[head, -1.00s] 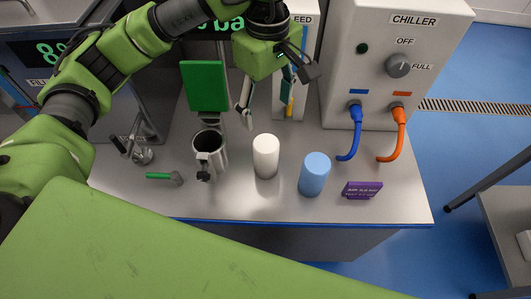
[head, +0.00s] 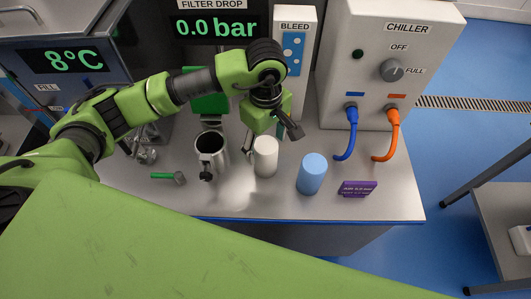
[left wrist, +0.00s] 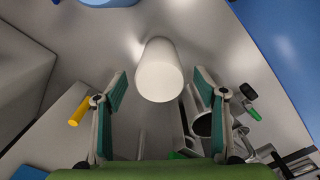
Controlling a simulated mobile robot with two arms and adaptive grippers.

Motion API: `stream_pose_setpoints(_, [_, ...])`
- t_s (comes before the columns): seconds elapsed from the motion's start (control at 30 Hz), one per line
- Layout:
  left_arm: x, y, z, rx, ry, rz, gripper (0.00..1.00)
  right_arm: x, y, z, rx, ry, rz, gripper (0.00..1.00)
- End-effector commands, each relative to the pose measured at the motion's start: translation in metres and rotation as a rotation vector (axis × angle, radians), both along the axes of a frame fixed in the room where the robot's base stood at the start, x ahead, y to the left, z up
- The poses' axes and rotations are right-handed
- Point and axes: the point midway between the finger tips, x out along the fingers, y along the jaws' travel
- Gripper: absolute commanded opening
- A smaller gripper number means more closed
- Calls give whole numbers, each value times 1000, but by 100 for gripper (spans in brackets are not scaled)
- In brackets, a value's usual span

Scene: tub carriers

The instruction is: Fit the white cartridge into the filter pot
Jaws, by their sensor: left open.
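The white cartridge (head: 265,158) stands upright on the steel bench in the head view. In the left wrist view the white cartridge (left wrist: 160,72) lies ahead of the gap between my fingers. The metal filter pot (head: 211,150) stands open and empty-looking to its left; it shows partly behind a finger in the left wrist view (left wrist: 202,124). My left gripper (head: 272,138) is above and just behind the cartridge. My right gripper is not in view.
A green-handled tool (head: 168,177) lies left of the pot. The chiller box (head: 385,70) with blue and orange hoses is behind right. The bench front edge is clear.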

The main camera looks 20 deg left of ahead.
Motion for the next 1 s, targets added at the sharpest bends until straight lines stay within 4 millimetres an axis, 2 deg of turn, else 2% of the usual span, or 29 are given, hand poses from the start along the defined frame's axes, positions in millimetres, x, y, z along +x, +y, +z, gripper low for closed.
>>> stream_pose_setpoints(0.27, [0, 0, -5, -1, 0, 0, 65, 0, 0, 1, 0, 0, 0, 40])
stream_pose_setpoints(0.5, [0, 0, -4, -1, 0, 0, 3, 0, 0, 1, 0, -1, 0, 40])
stream_pose_setpoints(0.57, [0, 0, -4, -2, -1, 0, 0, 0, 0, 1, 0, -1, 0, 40])
stream_pose_setpoints(0.83, [1, 0, -1, -2, -3, 0, 0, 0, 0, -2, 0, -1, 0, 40])
stream_pose_setpoints(1.0, [2, -1, 12, -2, -8, -1, 0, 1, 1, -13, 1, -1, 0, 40])
